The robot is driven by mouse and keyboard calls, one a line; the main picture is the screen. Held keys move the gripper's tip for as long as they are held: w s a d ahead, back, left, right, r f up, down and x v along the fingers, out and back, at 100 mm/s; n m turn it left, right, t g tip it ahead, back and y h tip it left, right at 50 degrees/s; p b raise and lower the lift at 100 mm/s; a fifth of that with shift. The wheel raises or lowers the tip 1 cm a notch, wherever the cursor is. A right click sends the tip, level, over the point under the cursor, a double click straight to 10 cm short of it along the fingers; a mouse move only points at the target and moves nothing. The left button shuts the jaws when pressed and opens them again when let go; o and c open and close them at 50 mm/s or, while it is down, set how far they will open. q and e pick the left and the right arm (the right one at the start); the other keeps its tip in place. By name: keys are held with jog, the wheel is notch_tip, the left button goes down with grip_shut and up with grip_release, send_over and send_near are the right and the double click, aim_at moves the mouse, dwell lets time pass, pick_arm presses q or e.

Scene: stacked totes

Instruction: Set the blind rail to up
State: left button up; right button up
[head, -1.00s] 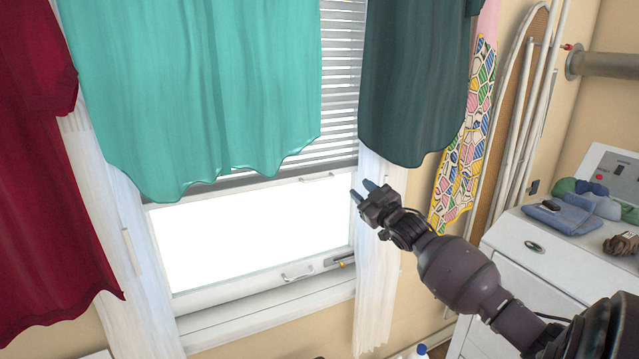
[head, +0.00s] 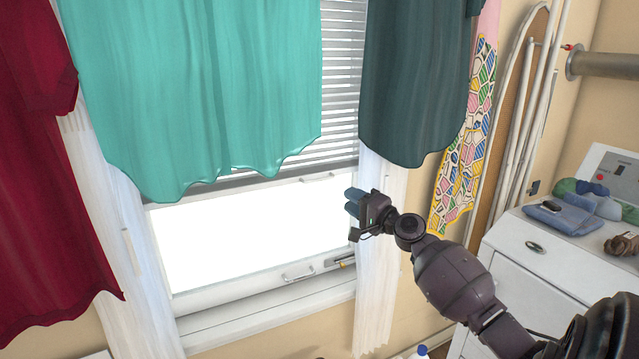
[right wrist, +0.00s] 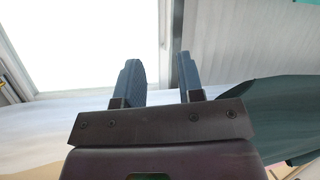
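The window blind (head: 340,85) has light grey slats, and its grey bottom rail (head: 325,165) crosses the window about halfway up in the head view. The hanging turquoise cloth (head: 200,90) hides much of the blind and part of the rail. A small pale handle (head: 318,178) shows just under the rail. My right gripper (head: 352,202) is in front of the window's right side, below and to the right of this handle. In the right wrist view its two blue-grey fingers (right wrist: 161,78) are apart with nothing between them. My left gripper is not in view.
A dark teal cloth (head: 415,80) hangs above my right gripper. A white curtain (head: 375,300) hangs below it. A red cloth (head: 45,190) hangs at left. A white cabinet (head: 530,255) and ironing board (head: 515,90) stand at right. The lower window has another handle (head: 298,275).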

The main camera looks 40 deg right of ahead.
aim_at(318, 181)
jog(key=shift+m+y, duration=0.4)
jog(key=shift+m, duration=0.3)
jog(key=w, duration=0.3)
jog(key=w+a+r, duration=0.1)
jog(key=w, duration=0.3)
jog(key=w+r, duration=0.1)
jog(key=w, duration=0.2)
jog(key=shift+w+a+r, duration=0.2)
jog(key=shift+w+a, duration=0.05)
jog(key=shift+a, duration=0.1)
jog(key=shift+c, duration=0.5)
grip_shut()
